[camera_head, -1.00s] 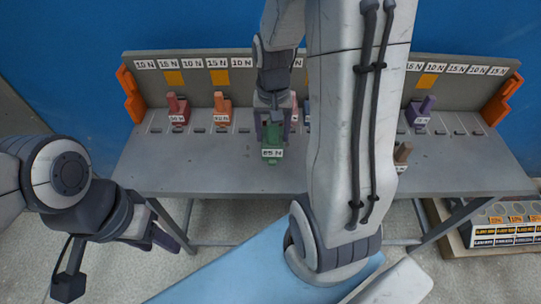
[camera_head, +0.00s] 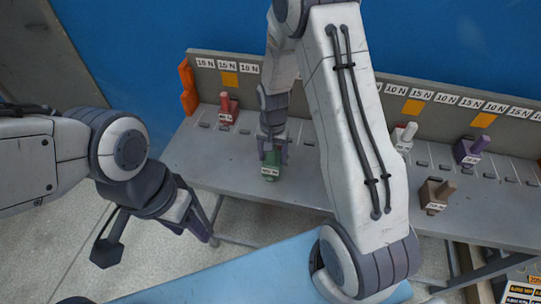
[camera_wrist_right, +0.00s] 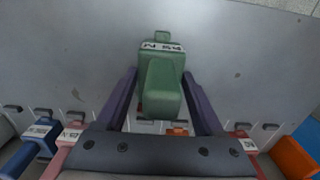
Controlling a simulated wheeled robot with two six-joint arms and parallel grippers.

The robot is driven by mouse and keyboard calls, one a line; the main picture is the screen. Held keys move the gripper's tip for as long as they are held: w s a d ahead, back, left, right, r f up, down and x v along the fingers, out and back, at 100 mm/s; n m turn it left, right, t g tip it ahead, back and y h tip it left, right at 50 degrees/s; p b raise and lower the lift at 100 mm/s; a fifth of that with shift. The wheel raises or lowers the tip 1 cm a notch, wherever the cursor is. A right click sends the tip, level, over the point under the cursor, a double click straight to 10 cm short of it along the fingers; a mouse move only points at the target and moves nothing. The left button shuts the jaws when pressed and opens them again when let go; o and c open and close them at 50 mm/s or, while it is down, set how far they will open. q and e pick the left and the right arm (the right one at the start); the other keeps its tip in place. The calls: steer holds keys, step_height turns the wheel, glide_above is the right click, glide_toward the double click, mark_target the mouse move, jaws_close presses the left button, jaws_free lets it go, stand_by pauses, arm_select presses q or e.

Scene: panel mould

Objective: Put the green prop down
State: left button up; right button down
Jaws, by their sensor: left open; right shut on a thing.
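The green prop (camera_head: 271,166) is a small block with a white label near the front of the grey bench, in the head view. My right gripper (camera_head: 273,150) is over it and shut on it. In the right wrist view the green prop (camera_wrist_right: 160,85) sits between the two dark fingers of my right gripper (camera_wrist_right: 160,95). I cannot tell whether its underside touches the bench. My left gripper (camera_head: 155,240) is open and empty, off the bench's front at the lower left.
The grey bench (camera_head: 310,185) has a labelled back panel. A red prop (camera_head: 228,108) stands left at the back; white (camera_head: 403,138), purple (camera_head: 470,151) and brown (camera_head: 437,196) props stand right. An orange bracket (camera_head: 188,88) is at the left end. Bench around the green prop looks clear.

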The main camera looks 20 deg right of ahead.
steer(key=shift+f, duration=0.35)
steer(key=shift+f, duration=0.15)
jaws_free()
